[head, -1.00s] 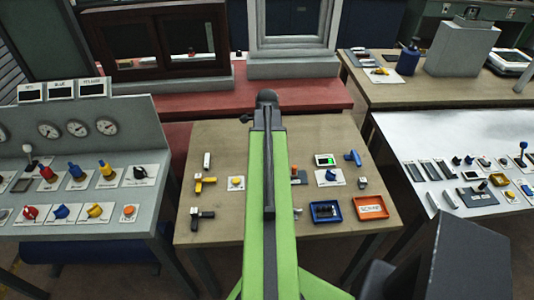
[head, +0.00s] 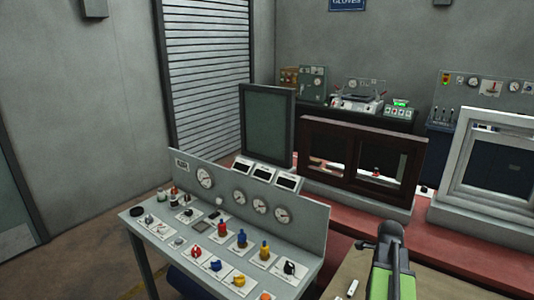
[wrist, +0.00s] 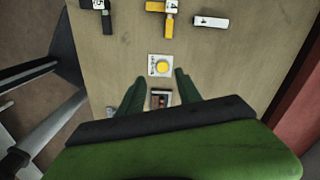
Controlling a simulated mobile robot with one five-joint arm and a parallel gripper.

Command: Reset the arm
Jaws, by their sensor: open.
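My arm (head: 392,268), green with a dark top, shows at the bottom right of the head view, folded upright over the wooden table. In the wrist view my gripper (wrist: 160,76) has two dark green fingers spread apart with nothing held between them. It hangs above the table top (wrist: 125,50). A yellow button on a white plate (wrist: 160,66) lies below and just beyond the fingertips. A small dark box with an orange part (wrist: 160,98) shows between the fingers. How high the fingers are above the table I cannot tell.
A grey console (head: 318,235) with gauges, knobs and levers stands at the left. Framed windows (head: 362,160) stand on a red bench behind. In the wrist view, yellow and black handled pieces (wrist: 171,20) and a white piece (wrist: 210,21) lie on the table.

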